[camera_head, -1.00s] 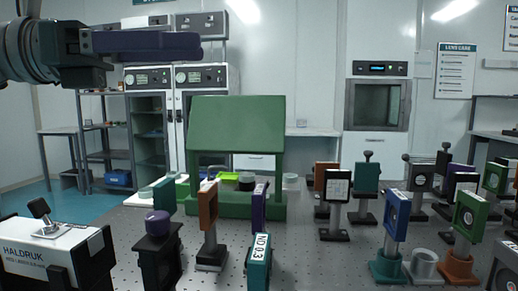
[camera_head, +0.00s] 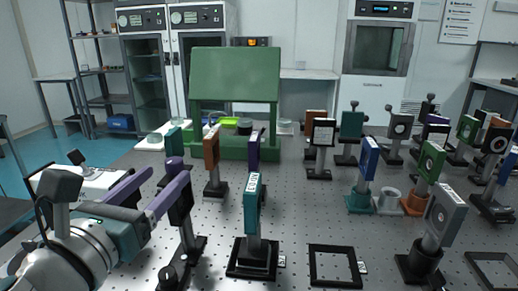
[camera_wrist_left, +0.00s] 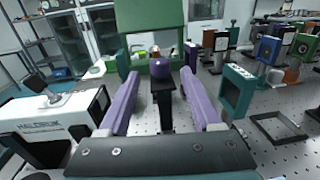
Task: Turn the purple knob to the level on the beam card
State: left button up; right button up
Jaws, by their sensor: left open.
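The purple knob (camera_head: 174,163) sits on top of a black post, partly hidden behind my left gripper in the head view. In the left wrist view the knob (camera_wrist_left: 162,66) shows ahead, between the lines of the two fingers. My left gripper (camera_head: 170,173) is open and empty, with its purple fingers pointing toward the knob; I see no contact. A white card in a black frame (camera_head: 324,133) stands on a post right of centre and may be the beam card; its marks are too small to read. My right gripper is not in view.
A teal holder (camera_head: 251,205) stands right of the knob post, and a brown one (camera_head: 211,151) behind it. The white laser box (camera_wrist_left: 56,122) is at the left. A green roofed stand (camera_head: 235,75) is at the back. Flat black frames (camera_head: 312,270) lie on the table at front right.

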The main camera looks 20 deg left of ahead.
pick_arm(q)
jog(key=w+a, duration=0.1)
jog(key=w, duration=0.7)
jog(key=shift+c, duration=0.3)
grip_shut()
